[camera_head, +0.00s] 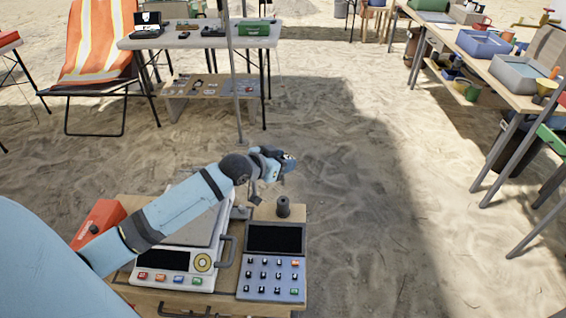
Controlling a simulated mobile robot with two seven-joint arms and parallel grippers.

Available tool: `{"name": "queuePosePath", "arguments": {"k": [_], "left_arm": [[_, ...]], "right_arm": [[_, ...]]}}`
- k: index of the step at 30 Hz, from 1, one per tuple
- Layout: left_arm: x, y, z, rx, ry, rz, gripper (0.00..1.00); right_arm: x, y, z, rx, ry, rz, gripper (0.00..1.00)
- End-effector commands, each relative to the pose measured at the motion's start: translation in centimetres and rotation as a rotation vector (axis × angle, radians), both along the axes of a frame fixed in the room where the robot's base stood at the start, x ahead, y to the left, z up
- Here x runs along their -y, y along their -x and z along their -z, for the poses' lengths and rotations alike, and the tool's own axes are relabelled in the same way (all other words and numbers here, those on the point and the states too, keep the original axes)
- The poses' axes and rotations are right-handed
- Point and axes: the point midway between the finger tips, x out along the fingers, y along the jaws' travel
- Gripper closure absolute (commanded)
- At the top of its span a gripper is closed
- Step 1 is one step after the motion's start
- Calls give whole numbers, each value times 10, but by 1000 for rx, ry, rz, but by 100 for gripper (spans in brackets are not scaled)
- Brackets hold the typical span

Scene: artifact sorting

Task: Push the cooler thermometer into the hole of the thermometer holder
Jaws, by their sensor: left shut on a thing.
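My left arm reaches in from the left over the small table. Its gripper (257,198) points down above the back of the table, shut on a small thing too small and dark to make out. A short dark upright cylinder (283,207) stands behind the keypad device, just right of the gripper and apart from it. It may be the thermometer holder; its hole cannot be made out. The cooler thermometer cannot be clearly told apart. My right gripper is not in view.
A keypad device (272,278) with a dark screen and a white scale (176,262) with coloured buttons fill the small wooden table. A red box (97,222) is at its left. Sand lies open to the right. Other tables (200,42) and a chair (97,48) stand farther back.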

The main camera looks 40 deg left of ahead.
Motion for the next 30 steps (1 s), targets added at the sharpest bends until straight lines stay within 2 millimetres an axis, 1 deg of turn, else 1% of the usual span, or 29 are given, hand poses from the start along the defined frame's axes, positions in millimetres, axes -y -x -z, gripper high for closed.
{"name": "queuePosePath", "arguments": {"k": [2, 6, 7, 15, 22, 30], "left_arm": [[0, 0, -1, 0, 0, 0, 81], [0, 1, -6, -2, 0, -1, 81], [0, 1, 4, -2, 0, -1, 81], [0, 1, 31, -2, 0, -1, 81], [0, 1, 50, -2, 0, -1, 81], [0, 1, 58, 0, 0, 0, 81]], "right_arm": [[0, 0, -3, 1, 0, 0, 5], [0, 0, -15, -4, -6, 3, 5], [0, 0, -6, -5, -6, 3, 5], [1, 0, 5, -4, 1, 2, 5], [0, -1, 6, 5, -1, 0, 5], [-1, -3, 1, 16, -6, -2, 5]]}}
